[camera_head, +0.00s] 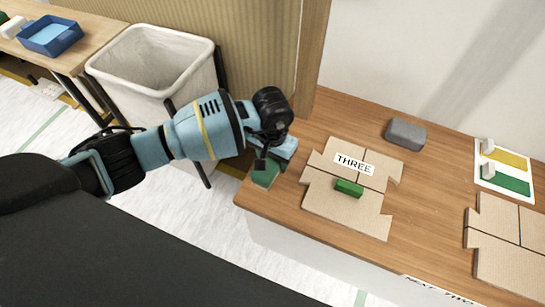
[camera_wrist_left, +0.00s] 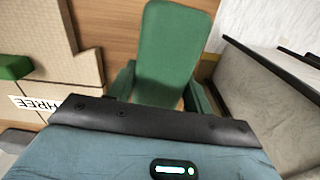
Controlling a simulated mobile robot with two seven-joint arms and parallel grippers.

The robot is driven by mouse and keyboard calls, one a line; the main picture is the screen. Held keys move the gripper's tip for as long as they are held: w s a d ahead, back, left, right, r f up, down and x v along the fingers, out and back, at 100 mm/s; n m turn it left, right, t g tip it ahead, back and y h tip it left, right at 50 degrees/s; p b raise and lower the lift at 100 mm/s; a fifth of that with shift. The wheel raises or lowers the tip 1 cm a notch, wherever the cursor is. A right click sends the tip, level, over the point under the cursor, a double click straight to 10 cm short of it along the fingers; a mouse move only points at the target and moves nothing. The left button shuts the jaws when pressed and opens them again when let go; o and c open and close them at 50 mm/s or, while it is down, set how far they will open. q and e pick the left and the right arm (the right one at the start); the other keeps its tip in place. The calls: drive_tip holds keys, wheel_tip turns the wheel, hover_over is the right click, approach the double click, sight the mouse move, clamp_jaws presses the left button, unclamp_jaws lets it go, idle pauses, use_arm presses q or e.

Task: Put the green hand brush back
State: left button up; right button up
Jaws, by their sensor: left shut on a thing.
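My left gripper (camera_head: 266,160) is over the table's near-left corner, pointing down. It is shut on a green block-like thing (camera_head: 265,174), which looks like the green hand brush. In the left wrist view this green thing (camera_wrist_left: 165,50) reaches out between the fingers with a rounded end. The gripper body hides part of it, and I cannot tell whether it touches the table. A smaller green block (camera_head: 348,188) lies on the cardboard piece marked THREE (camera_head: 345,215). My right gripper is not in view.
The wooden table (camera_head: 410,245) also holds a grey block (camera_head: 405,134), a white board with yellow and green fields (camera_head: 507,165), and another cardboard piece (camera_head: 505,245). A white bin (camera_head: 150,75) stands left of the table. A blue tray (camera_head: 50,36) is on a side bench.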

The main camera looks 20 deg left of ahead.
use_arm(q)
drive_tip(key=o, duration=1)
drive_tip(key=shift+r+p, duration=0.15)
drive_tip(key=shift+p, duration=0.15)
drive_tip(key=r, duration=0.4)
drive_tip(key=r+p, duration=0.1)
drive_tip(key=r, duration=0.1)
drive_tip(key=shift+w+r, duration=0.3)
drive_tip(key=shift+w, duration=0.05)
drive_tip(key=shift+s+r, duration=0.1)
drive_tip(key=shift+r, duration=0.45)
